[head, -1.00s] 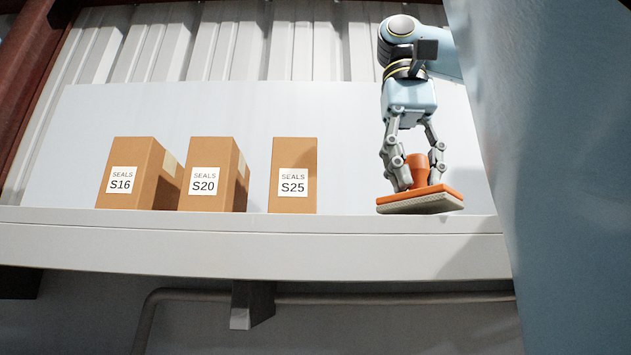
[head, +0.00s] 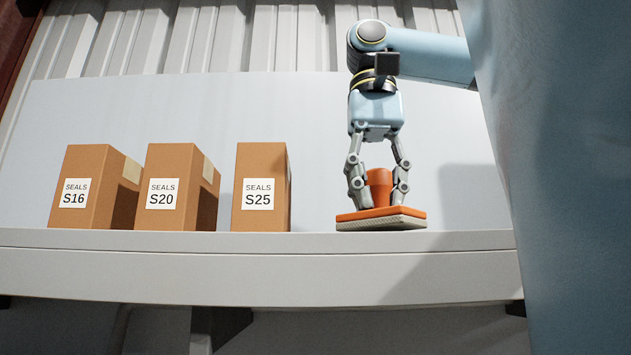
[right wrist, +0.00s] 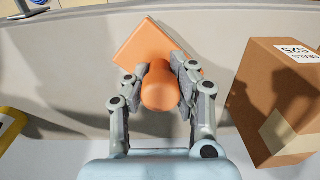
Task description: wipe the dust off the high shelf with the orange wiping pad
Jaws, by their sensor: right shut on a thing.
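The orange wiping pad (head: 379,213) has an upright orange knob handle and a pale grey underside. My right gripper (head: 378,190) is shut on the handle, one finger on each side. In the head view the pad is at the front part of the high shelf (head: 260,265), right of the boxes, nearly level; I cannot tell whether its underside touches the surface. The right wrist view shows the pad (right wrist: 150,45) turned at an angle above the grey shelf surface (right wrist: 60,70). No dust can be made out. My left gripper is not in view.
Three cardboard boxes, S16 (head: 95,190), S20 (head: 178,190) and S25 (head: 262,190), stand on the shelf left of the pad. Box S25 (right wrist: 275,100) is close beside my right gripper in the wrist view. A bracket (head: 222,325) is below.

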